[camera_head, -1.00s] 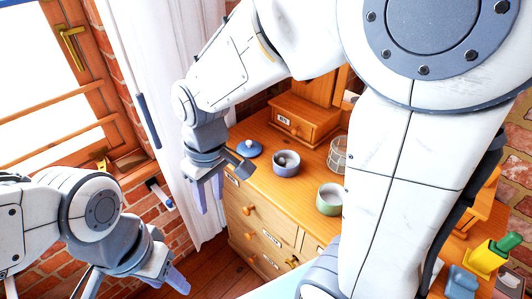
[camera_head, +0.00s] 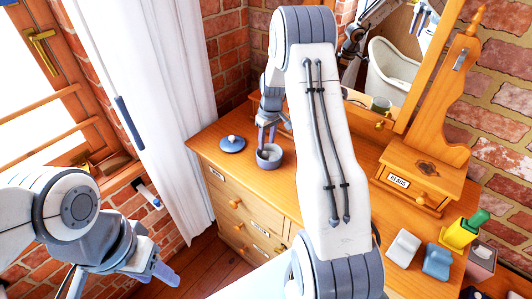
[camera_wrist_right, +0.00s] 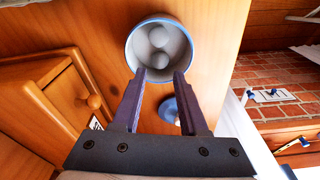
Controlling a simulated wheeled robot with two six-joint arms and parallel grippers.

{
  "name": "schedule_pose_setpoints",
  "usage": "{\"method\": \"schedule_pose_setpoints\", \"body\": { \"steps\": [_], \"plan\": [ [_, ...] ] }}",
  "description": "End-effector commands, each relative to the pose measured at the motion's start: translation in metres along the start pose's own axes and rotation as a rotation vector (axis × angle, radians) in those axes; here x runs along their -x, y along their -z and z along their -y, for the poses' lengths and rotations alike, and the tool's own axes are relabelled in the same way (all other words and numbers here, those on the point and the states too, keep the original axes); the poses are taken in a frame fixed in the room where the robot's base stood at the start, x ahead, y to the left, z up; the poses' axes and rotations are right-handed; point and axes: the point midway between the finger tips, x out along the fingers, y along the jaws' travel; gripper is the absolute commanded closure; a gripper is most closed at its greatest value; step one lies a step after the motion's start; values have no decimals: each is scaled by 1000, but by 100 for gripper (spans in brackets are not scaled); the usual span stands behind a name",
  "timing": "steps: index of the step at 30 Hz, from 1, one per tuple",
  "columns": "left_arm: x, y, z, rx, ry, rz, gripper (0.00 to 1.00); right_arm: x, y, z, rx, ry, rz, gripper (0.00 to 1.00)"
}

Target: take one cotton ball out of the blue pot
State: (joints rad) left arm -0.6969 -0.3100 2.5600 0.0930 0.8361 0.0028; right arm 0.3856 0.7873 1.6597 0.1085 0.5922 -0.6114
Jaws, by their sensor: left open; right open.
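The blue pot (camera_head: 269,163) stands upright on the wooden dresser top. In the right wrist view its blue rim (camera_wrist_right: 130,52) faces the camera, and two whitish cotton balls (camera_wrist_right: 158,37) show inside. My right gripper (camera_head: 267,141) points down at the pot from above. In the right wrist view its two fingers (camera_wrist_right: 160,74) are apart, with the tips overlapping the pot's near rim; nothing is between them. How deep the tips reach, I cannot tell. My left gripper (camera_head: 164,274) is open and empty, low at the left, away from the dresser.
A blue lid (camera_head: 232,144) lies on the dresser left of the pot. A mirror and a small drawer box (camera_head: 412,184) stand at the right. My right arm hides the dresser's middle.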

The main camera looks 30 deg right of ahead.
Motion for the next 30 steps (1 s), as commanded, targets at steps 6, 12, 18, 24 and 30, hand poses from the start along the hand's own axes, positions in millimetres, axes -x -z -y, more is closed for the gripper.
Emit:
{"method": "schedule_pose_setpoints", "body": {
  "steps": [6, 12, 18, 24, 30],
  "plan": [
    [21, 1, -2, -1, 0, 0, 50, -21, -1, 0, 0, 2, 4, 57],
    [29, 2, -2, -4, 0, 0, 50, -46, -1, -1, 1, 1, 1, 57],
    [29, 2, -2, -4, 0, 0, 50, -52, -1, -1, 0, 0, 0, 57],
    [28, 2, -2, -4, 0, 0, 50, -52, -1, -1, 0, 0, 0, 96],
    [28, 2, -2, -4, 0, 0, 50, -52, -1, -1, 0, 0, 0, 100]
  ]
}}
